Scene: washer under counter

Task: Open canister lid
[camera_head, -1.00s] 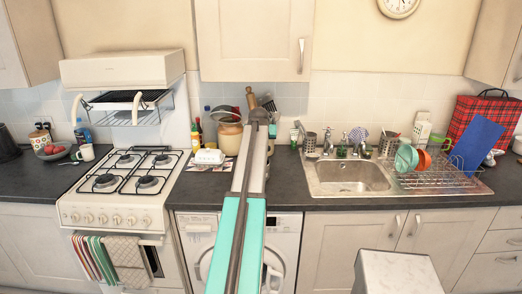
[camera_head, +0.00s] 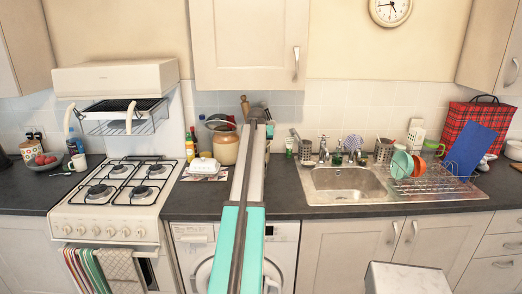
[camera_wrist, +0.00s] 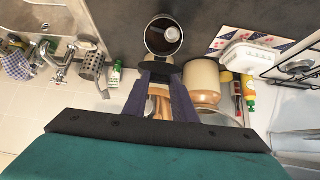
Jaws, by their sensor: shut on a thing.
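The canister (camera_wrist: 147,40) shows in the wrist view, just beyond my fingertips. It is round with a pale rim, and I look into its dark inside, where there is brown content and a grey round-ended thing. My gripper (camera_wrist: 163,73) is shut on a dark piece at the canister's near edge, which looks like the lid (camera_wrist: 162,75) seen nearly edge-on. The fingers hide part of it, so I cannot tell its exact tilt.
A cream-and-brown jar (camera_wrist: 205,78) stands close beside my fingers. Bottles (camera_wrist: 247,92) and a white butter dish (camera_wrist: 250,55) are beyond it. A utensil holder (camera_wrist: 92,66) and the sink tap (camera_wrist: 60,65) are on the other side. The hob (camera_head: 127,186) is left in the head view.

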